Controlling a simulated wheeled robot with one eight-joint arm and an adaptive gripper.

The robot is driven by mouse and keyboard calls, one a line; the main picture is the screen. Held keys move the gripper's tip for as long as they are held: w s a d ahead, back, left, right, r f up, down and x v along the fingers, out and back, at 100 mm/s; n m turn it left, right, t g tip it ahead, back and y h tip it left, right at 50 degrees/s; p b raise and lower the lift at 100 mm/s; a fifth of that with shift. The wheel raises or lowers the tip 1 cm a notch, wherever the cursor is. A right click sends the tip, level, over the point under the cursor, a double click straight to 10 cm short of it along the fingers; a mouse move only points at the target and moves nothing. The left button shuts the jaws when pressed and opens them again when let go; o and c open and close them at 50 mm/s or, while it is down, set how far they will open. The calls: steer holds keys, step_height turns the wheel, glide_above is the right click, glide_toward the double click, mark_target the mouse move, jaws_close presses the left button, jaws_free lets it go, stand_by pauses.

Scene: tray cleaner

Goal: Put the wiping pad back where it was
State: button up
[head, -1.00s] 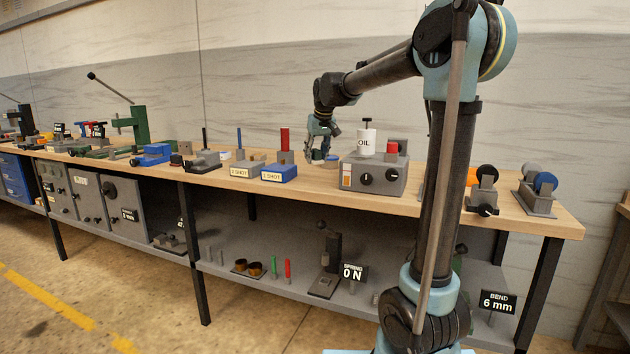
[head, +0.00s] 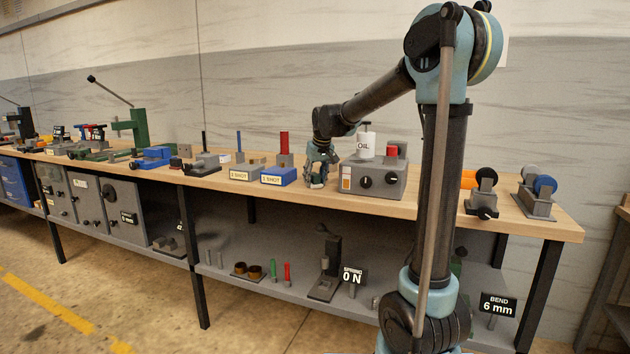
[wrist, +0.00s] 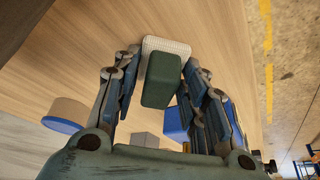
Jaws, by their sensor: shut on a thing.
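The wiping pad shows in the wrist view as a dark green block (wrist: 162,82) with a pale, textured pad (wrist: 180,46) under it. My gripper (wrist: 166,62) is shut on the green block, one finger on each side. In the head view my gripper (head: 317,182) points down, low over the wooden bench near its front edge, between a blue block and the grey oil box. The pad is too small to make out there. I cannot tell whether the pad touches the bench top.
The grey oil box (head: 372,180) with a white bottle (head: 366,143) stands close right of my gripper. A round blue-sided container (wrist: 67,115) shows at left in the wrist view.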

steer(key=o, duration=1)
steer(key=shift+r, duration=0.1)
steer(key=v, duration=1.2)
